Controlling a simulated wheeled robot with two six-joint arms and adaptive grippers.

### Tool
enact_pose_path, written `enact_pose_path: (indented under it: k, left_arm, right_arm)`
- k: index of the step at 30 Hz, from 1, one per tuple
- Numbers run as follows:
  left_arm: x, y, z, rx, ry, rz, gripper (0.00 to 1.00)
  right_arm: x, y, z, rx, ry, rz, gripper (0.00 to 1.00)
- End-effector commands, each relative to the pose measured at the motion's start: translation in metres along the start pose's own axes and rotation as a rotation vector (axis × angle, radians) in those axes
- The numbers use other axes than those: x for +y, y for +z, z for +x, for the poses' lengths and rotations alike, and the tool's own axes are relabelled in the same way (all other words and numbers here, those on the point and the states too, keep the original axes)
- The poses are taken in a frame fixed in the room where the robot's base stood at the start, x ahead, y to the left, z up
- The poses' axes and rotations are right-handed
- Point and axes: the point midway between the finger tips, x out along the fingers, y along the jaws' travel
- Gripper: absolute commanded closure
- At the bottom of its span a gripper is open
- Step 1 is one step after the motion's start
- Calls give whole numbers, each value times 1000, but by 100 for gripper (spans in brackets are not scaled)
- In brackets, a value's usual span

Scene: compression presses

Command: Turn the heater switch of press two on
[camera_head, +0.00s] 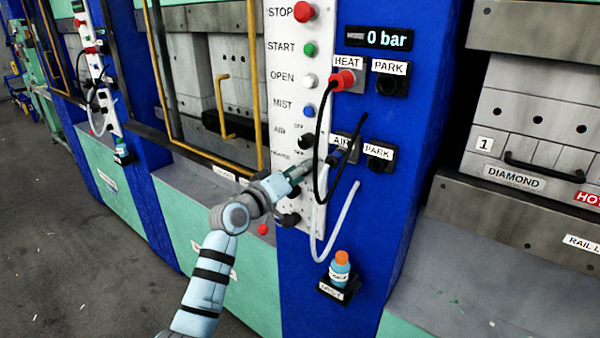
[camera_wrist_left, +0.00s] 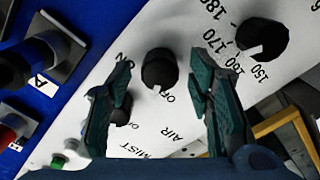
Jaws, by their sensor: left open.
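The white control panel (camera_head: 283,115) on the blue column carries labelled buttons and knobs. My left gripper (camera_head: 302,171) is at its lower part, beside the heater label, and hides the switch there. In the left wrist view a black knob, which looks like the heater switch (camera_wrist_left: 158,70), sits between the fingers of my open left gripper (camera_wrist_left: 163,58). Its notch faces the "OFF" lettering; "ON" is partly hidden by a finger. I cannot tell whether the fingers touch it. The air knob (camera_wrist_left: 121,112) is partly behind one finger. My right gripper is not in view.
A temperature dial knob (camera_wrist_left: 262,38) is close to the other finger. Black and pale hoses (camera_head: 347,205) hang beside the gripper, with a red connector (camera_head: 342,80) above. A small bottle (camera_head: 340,268) stands in a holder below. A yellow rail (camera_head: 255,80) runs left of the panel.

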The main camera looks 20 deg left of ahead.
Motion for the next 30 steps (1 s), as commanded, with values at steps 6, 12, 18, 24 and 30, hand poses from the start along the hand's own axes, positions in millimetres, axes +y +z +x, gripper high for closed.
enact_pose_path:
  k: [6,12,18,24,30]
  left_arm:
    - [0,0,0,0,-1,0,69]
    - [0,0,-1,0,-1,0,100]
    - [-1,0,-1,0,-1,9,100]
    - [-1,1,0,-1,0,65,100]
    - [-2,2,0,0,1,185,100]
  right_arm:
    - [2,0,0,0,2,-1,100]
    - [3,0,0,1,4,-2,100]
    - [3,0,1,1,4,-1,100]
    - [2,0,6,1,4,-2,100]
    - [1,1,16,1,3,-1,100]
